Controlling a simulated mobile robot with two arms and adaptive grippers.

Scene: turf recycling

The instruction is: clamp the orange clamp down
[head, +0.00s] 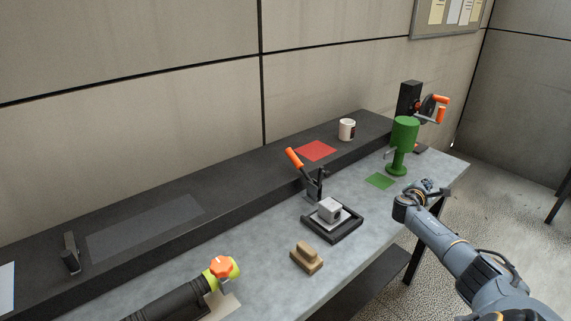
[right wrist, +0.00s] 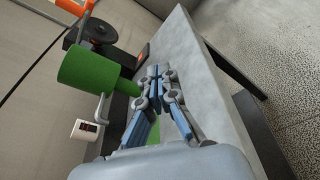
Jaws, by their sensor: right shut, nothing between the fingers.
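The clamp has an orange handle (head: 293,158) that stands raised, tilted up to the left, on a dark metal body (head: 314,185). It is on the grey workbench, at the back edge of a black square tray (head: 333,236). A grey metal block (head: 330,210) sits in the tray. My right gripper (head: 428,184) is to the right of the clamp, well apart from it, over the right part of the bench. In the right wrist view the right gripper (right wrist: 158,74) is shut and empty, close to a green cup-shaped object (right wrist: 92,72). My left gripper is not in view.
The green object (head: 403,135) stands on the bench near a green square (head: 380,181). A wooden brush-like block (head: 306,257) lies in front of the tray. A mug (head: 346,130) and red square (head: 316,150) are on the raised black shelf. An orange knob (head: 221,267) is at lower left.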

